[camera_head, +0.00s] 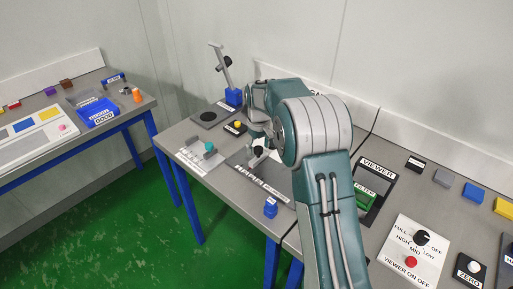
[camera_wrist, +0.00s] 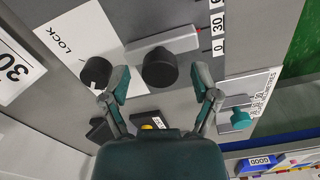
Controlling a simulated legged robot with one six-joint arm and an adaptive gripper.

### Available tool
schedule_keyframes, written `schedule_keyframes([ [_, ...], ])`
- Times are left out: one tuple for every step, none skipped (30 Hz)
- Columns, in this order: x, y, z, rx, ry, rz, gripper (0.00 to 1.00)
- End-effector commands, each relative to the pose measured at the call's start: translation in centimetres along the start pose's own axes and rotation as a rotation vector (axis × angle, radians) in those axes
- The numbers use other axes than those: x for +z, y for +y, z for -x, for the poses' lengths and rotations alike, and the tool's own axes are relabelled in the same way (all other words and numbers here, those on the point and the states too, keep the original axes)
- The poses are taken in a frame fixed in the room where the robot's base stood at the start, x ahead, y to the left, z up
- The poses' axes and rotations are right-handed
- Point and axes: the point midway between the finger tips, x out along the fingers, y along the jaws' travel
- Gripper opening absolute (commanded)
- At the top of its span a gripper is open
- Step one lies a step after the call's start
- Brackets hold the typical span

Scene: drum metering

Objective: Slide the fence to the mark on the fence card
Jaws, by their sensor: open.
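In the wrist view, the fence (camera_wrist: 184,42) is a light grey bar with a red pointer at its right end, beside a printed scale (camera_wrist: 217,24) marked 0, 30 and up. The pointer is near the 30 end of the 0-to-30 stretch; its exact reading is unclear. A round black knob (camera_wrist: 160,66) stands at the fence. My gripper (camera_wrist: 161,72) is open, with one finger on each side of this knob; contact is not visible. A white card (camera_wrist: 15,65) reading 30 lies at the left.
A second black knob (camera_wrist: 96,72) sits on a white LOCK plate (camera_wrist: 72,35), left of my gripper. A yellow button (camera_wrist: 147,127) and a teal knob (camera_wrist: 240,119) are nearby.

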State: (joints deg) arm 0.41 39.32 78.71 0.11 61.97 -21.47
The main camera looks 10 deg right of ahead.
Motion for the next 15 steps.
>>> schedule_keyframes([
  [0.0, 0.0, 0.0, 0.000, 0.000, 0.000, 0.79],
  [0.0, 0.0, 0.0, 0.000, 0.000, 0.000, 0.79],
  [0.0, -0.1, 0.1, 0.001, 0.000, 0.000, 0.79],
  [-0.1, -0.1, 0.1, 0.001, 0.000, 0.000, 0.79],
  [-0.1, -0.2, 0.3, 0.002, 0.001, 0.000, 0.79],
  [-0.1, -0.2, 0.6, 0.003, 0.002, 0.000, 0.79],
  [-0.2, -0.2, 0.9, 0.003, 0.003, 0.000, 0.79],
  [-0.2, -0.2, 1.3, 0.004, 0.004, 0.000, 0.79],
  [-0.2, -0.2, 2.0, 0.004, 0.004, 0.000, 0.79],
  [-0.2, -0.2, 2.5, 0.004, 0.005, 0.000, 0.79],
  [-0.2, -0.2, 3.1, 0.003, 0.004, 0.000, 0.79],
  [-0.2, -0.1, 3.9, 0.004, 0.005, 0.000, 0.79],
  [-0.2, -0.1, 4.6, 0.004, 0.005, 0.000, 0.79],
  [-0.2, -0.1, 5.3, 0.003, 0.005, 0.000, 0.79],
  [-0.2, -0.1, 6.1, 0.003, 0.004, 0.000, 0.79],
])
